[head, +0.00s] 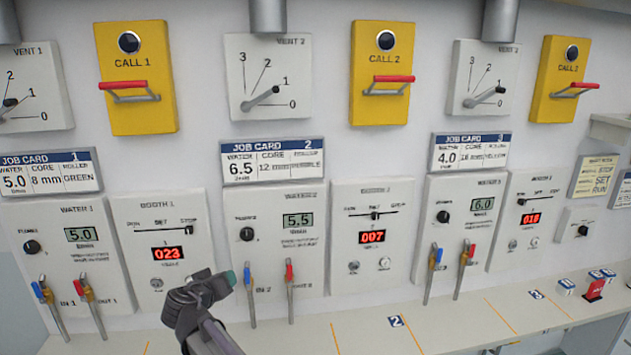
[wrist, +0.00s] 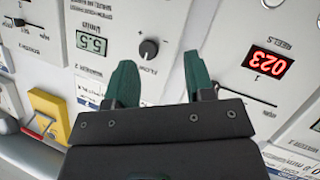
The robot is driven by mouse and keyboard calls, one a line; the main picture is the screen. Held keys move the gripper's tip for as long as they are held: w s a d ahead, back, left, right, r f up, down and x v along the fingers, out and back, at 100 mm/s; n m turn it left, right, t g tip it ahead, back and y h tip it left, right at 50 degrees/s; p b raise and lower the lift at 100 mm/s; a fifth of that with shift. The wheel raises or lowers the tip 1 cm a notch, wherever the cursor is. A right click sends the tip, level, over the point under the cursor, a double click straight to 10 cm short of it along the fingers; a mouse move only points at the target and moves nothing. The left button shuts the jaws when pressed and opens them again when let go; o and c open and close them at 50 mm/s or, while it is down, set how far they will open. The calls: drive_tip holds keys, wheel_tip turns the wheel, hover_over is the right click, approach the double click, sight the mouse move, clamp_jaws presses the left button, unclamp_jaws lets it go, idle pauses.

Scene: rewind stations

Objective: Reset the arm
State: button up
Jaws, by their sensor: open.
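My gripper (head: 240,276) is in front of the wall, by the gap between the BOOTH 1 panel (head: 140,222) and the WATER 2 panel (head: 265,217). In the wrist view my gripper (wrist: 156,78) has two dark green fingers well apart with nothing between them. Past the fingertips the wrist view, turned over, shows the WATER 2 flow knob (wrist: 149,49) and its 5.5 display (wrist: 91,43). The BOOTH 1 display (wrist: 267,64) reading 023 is on the right there. I cannot see the fingers touching any panel.
Water taps (head: 290,290) with red and blue handles stick out along the panels' bottoms. Yellow CALL boxes (head: 133,77) with red levers and VENT dials (head: 268,75) hang above. The counter (head: 455,322) below is mostly clear, with small red and blue items (head: 594,290) at right.

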drive_tip(key=s+d+f+m+g+b, duration=0.1)
drive_tip(key=s+d+f+g, duration=0.3)
drive_tip(key=d, duration=1)
drive_tip(key=s+d+f+m+g+y+b, duration=0.1)
drive_tip(key=s+d+f+g, duration=0.4)
drive_tip(key=d, duration=1)
drive_tip(key=s+d+f+m+g+b, duration=0.1)
drive_tip(key=s+d+f+g, duration=0.3)
drive_tip(key=s+d, duration=0.6)
drive_tip(key=d+f, duration=0.1)
drive_tip(key=d, duration=0.4)
drive_tip(key=shift+d+f+m+y+b, duration=0.15)
drive_tip(key=shift+f+m+y+b, duration=0.15)
drive_tip(key=shift+m, duration=0.1)
